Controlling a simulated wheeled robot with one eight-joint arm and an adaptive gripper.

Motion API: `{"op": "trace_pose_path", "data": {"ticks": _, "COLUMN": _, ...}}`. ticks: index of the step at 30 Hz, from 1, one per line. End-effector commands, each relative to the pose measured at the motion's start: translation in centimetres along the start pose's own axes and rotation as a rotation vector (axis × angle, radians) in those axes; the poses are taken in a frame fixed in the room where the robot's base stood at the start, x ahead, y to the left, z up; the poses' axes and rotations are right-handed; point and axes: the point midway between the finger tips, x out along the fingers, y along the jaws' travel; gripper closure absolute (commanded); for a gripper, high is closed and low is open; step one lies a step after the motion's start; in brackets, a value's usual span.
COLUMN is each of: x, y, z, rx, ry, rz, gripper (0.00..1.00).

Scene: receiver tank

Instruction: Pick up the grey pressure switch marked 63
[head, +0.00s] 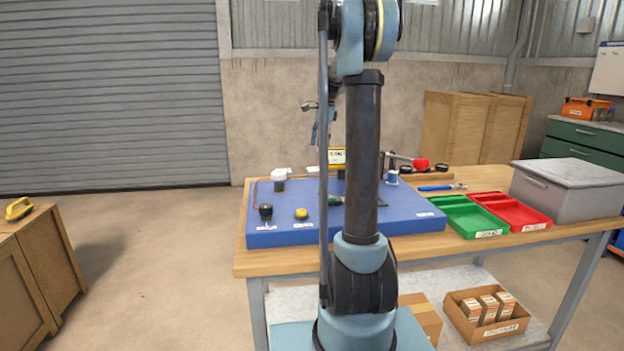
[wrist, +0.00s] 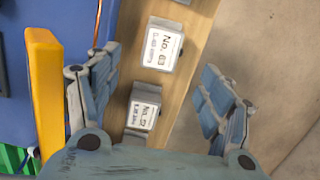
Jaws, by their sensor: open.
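The pressure switch marked No. 63 (wrist: 164,46) shows in the wrist view as a grey block with a white label, on a wooden strip of the table. A second, similar block (wrist: 144,112) with a different label, hard to read, sits nearer to my gripper. My gripper (wrist: 158,75) is open and empty, its two blue fingers on either side of the strip in the picture. In the head view my gripper (head: 322,128) hangs above the far part of the workbench. I cannot make out the 63 switch there.
A yellow upright piece (wrist: 45,100) stands close beside my left finger. The blue board (head: 290,237) carries several small parts. A green tray (head: 470,232), a red tray (head: 528,226) and a grey lidded box (head: 568,190) stand at the right. Bare floor shows beyond the wooden strip.

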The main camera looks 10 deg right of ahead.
Motion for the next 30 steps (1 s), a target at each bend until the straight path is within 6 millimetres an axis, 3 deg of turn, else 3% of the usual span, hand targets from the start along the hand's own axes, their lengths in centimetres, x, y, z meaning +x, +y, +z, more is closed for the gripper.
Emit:
{"op": "trace_pose_path", "data": {"ticks": 9, "x": 5.3, "y": 0.0, "z": -0.5, "rx": 0.004, "ry": 0.0, "rz": -0.001, "gripper": 0.27}}
{"op": "trace_pose_path", "data": {"ticks": 19, "x": 7.6, "y": -0.1, "z": -0.5, "rx": 0.003, "ry": 0.0, "rz": -0.001, "gripper": 0.27}}
{"op": "trace_pose_path", "data": {"ticks": 30, "x": 11.8, "y": -0.4, "z": -0.5, "rx": 0.004, "ry": 0.0, "rz": -0.001, "gripper": 0.27}}
